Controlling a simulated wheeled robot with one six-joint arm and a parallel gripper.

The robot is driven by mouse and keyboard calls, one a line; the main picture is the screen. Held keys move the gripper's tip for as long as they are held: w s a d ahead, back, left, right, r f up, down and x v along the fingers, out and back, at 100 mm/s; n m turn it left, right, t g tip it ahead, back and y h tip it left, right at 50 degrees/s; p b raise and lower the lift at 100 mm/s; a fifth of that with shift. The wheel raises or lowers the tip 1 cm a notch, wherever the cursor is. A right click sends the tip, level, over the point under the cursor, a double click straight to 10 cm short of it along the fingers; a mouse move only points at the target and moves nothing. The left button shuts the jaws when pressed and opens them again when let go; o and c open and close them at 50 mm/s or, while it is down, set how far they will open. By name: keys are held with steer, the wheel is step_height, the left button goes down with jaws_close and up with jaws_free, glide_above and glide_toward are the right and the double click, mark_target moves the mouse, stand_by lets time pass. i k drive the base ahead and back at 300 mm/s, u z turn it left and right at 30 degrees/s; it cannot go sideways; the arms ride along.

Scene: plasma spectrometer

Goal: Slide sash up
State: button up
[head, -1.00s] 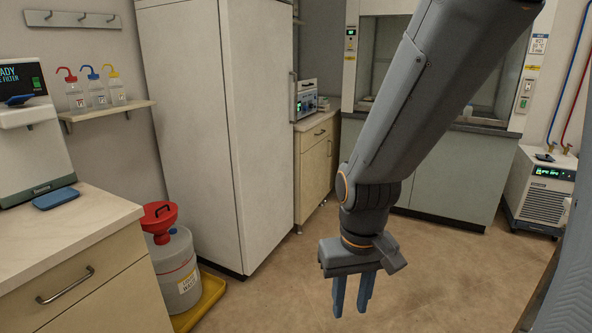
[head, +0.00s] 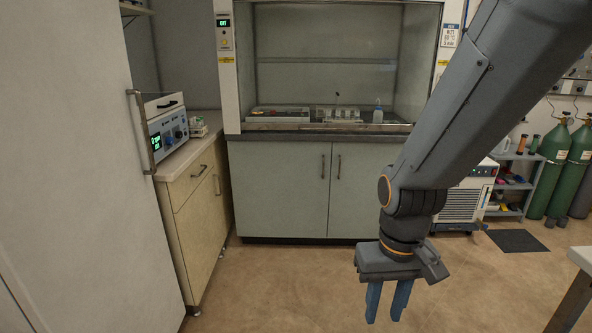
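The fume hood (head: 228,75) stands at the back, straight ahead in the head view. Its sash (head: 335,90) looks like a clear pane across the opening, with what seems to be its bottom rail (head: 325,127) low, close to the counter. I cannot tell exactly how far down it sits. My gripper (head: 387,303) hangs at the lower right, pointing down, well in front of the hood and away from it. Its two blue fingers are apart with nothing between them. My arm covers the hood's lower right corner.
A tall white cabinet (head: 80,150) stands close on the left. A wooden cabinet (head: 190,215) with an instrument (head: 168,135) on it adjoins the hood. A chiller (head: 462,195), shelf and green gas cylinders (head: 550,160) are at the right. The floor before the hood is clear.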

mark_target(244, 126)
steer(key=z, duration=0.1)
steer(key=i, duration=2.25)
steer(key=z, duration=0.1)
